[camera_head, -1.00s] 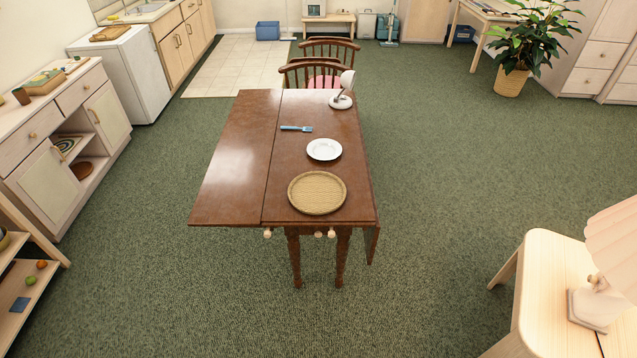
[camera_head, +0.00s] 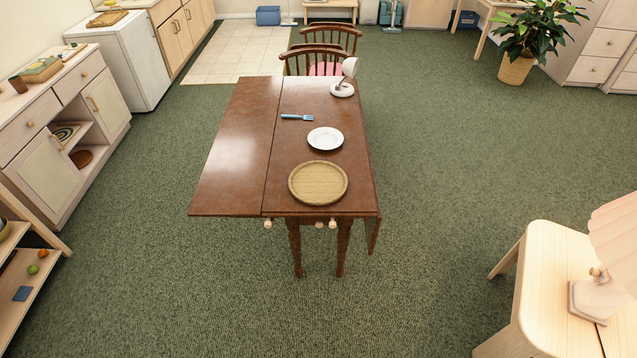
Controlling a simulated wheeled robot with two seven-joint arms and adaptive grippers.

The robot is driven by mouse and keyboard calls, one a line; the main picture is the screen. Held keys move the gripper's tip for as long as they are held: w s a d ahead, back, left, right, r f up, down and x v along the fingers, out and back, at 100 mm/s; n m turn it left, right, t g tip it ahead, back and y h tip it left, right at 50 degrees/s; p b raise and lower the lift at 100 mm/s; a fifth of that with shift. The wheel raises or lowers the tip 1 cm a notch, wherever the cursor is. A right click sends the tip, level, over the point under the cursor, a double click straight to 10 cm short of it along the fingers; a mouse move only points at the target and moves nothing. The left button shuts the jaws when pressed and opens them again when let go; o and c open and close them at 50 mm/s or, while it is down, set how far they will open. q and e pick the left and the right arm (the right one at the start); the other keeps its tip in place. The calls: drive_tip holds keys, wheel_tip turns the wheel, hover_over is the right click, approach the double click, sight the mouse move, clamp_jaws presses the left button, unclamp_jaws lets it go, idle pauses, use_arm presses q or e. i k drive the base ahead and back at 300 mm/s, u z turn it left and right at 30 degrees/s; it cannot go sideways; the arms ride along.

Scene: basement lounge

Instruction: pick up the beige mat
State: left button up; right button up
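A round beige mat (camera_head: 318,183), woven in look with a raised rim, lies flat near the front edge of the brown wooden drop-leaf table (camera_head: 235,170). A white plate (camera_head: 325,138) lies just behind it, apart from it. Neither of my grippers shows in the head view.
Wooden chairs (camera_head: 313,62) stand behind the table. A side table (camera_head: 545,285) with a pleated lamp (camera_head: 597,295) is at the front right. Cabinets (camera_head: 65,150) and a low shelf (camera_head: 22,300) line the left. The green carpet before the table is clear.

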sight(316, 182)
drive_tip(key=z, duration=0.35)
drive_tip(key=k, duration=0.4)
drive_tip(key=z, duration=0.85)
drive_tip(key=i, duration=2)
drive_tip(key=u, duration=1.5)
drive_tip(key=i, duration=0.8)
drive_tip(key=u, duration=0.9)
